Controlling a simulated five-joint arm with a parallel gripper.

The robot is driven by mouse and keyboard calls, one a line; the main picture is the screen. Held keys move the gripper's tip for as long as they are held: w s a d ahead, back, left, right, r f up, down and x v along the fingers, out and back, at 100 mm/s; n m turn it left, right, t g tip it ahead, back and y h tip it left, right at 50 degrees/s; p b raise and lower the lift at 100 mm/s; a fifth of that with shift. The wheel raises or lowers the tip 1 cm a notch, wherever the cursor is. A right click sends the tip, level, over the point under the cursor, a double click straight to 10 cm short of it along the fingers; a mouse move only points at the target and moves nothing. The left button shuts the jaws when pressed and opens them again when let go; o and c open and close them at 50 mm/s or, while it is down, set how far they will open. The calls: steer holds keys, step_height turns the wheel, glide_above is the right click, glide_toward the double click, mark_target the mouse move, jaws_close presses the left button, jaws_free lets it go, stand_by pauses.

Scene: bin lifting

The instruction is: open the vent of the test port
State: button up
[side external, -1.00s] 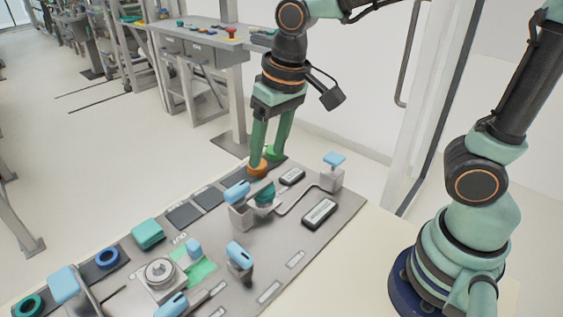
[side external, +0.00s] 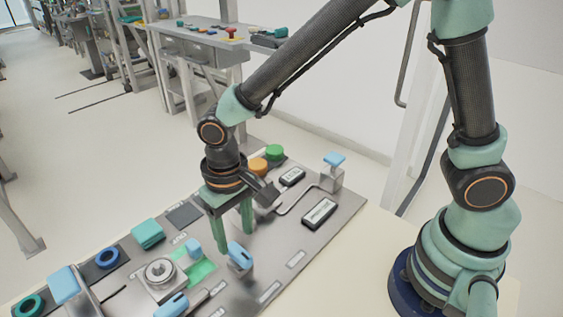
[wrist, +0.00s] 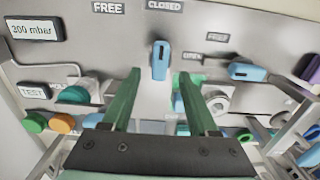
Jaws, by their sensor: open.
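A round metal port (side external: 160,272) sits on a block, with a small blue knob (side external: 193,247) on a green patch beside it. The port (wrist: 217,101) shows right of my fingers in the wrist view. A blue lever (side external: 240,255) stands on a post; in the wrist view this lever (wrist: 160,58) points down from a CLOSED label. No label shows which handle is the vent. My gripper (side external: 235,242) is open and pointing down over the panel. In the wrist view my gripper (wrist: 160,74) has its fingertips on either side of the lever, with gaps; contact is not visible.
Another blue lever (wrist: 248,72) lies sideways near OPEN and FREE labels. Green (side external: 275,152) and orange (side external: 258,165) knobs, a blue-topped post (side external: 334,160) and a teal block (side external: 148,233) stand on the panel. A 200 mbar display (wrist: 34,29) is at the wrist view's upper left.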

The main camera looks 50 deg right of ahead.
mark_target(238, 249)
steer(key=shift+f, duration=2.25)
jaws_close()
